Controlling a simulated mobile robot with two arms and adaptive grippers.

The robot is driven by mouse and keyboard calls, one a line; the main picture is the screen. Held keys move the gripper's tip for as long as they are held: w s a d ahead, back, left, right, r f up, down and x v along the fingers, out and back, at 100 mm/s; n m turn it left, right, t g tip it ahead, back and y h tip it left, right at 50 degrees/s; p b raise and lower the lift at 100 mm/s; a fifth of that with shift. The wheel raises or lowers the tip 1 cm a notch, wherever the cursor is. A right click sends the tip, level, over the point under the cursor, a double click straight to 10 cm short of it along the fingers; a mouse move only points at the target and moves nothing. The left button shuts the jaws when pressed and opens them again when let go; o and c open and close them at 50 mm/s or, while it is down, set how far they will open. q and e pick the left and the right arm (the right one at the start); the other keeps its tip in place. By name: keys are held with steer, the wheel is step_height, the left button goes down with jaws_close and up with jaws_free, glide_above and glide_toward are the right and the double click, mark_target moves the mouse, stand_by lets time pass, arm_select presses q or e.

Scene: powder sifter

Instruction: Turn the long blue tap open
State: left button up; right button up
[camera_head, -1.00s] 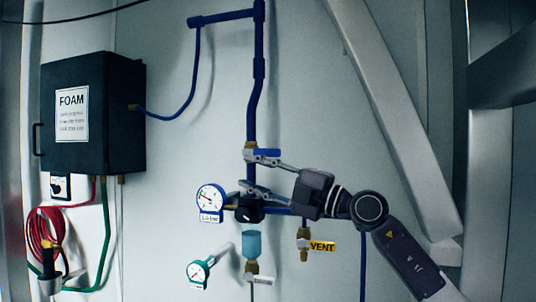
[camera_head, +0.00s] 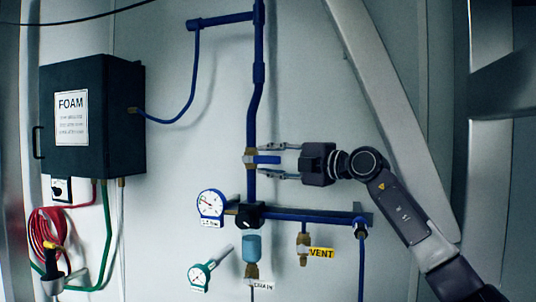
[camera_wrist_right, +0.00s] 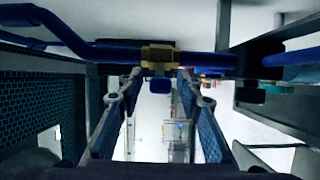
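The blue tap lever (camera_head: 267,159) sticks out level to the right from a brass valve (camera_head: 250,159) on the vertical blue pipe. In the right wrist view the brass valve (camera_wrist_right: 158,56) sits straight ahead, with the blue lever (camera_wrist_right: 160,86) seen end-on below it. My right gripper (camera_head: 264,162) comes from the right with one finger above the lever and one below. In the wrist view the fingers of the right gripper (camera_wrist_right: 160,96) are apart on both sides of the lever, with gaps. It is open and holds nothing. My left gripper is not in view.
Below are a round gauge (camera_head: 210,203), a black knob (camera_head: 249,215), a light blue bowl (camera_head: 251,246) and a horizontal blue pipe (camera_head: 310,216) with a yellow VENT tag (camera_head: 321,253). A dark FOAM box (camera_head: 115,120) is at left. A slanted metal beam (camera_head: 385,100) stands behind my right arm.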

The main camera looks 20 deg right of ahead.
steer(key=shift+w, duration=0.15)
steer(key=shift+c, duration=0.3)
jaws_close()
steer(key=shift+a, duration=0.1)
